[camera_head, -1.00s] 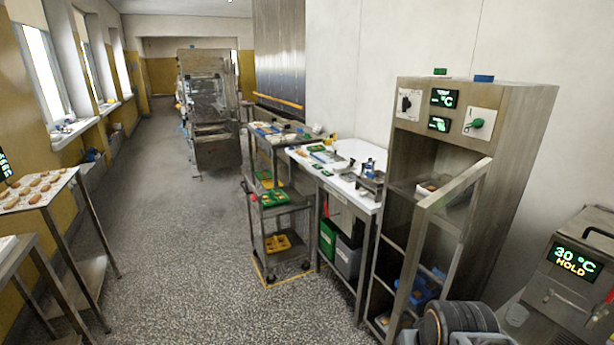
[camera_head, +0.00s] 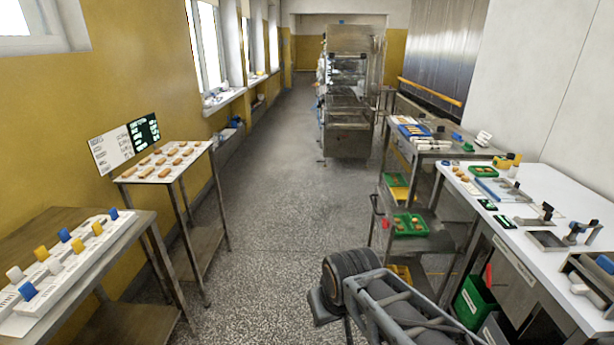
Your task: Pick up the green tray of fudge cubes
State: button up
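A green tray (camera_head: 411,234) with small brown pieces in it, which look like the fudge cubes, sits on the middle shelf of the steel cart, right of centre. Another green tray or bin (camera_head: 394,180) with yellow at its lower edge is on the cart behind it. It is too small to tell what it holds. Part of my arm, with a dark round joint and grey links, shows at the bottom centre, in front of the cart. My gripper's fingers do not show.
The steel cart (camera_head: 440,153) has more items on top and a yellow tray (camera_head: 402,273) low down. A white worktable (camera_head: 560,205) is at the right. Tables with biscuits (camera_head: 165,160) and white racks (camera_head: 60,262) line the left. The speckled floor (camera_head: 275,190) between is clear.

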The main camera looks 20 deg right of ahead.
aim_at(408, 224)
jog(key=u, duration=0.1)
jog(key=i, duration=2.5)
jog(key=z, duration=1)
jog(key=i, duration=1.6)
jog(key=z, duration=1.4)
jog(key=i, duration=0.35)
jog(key=z, duration=0.15)
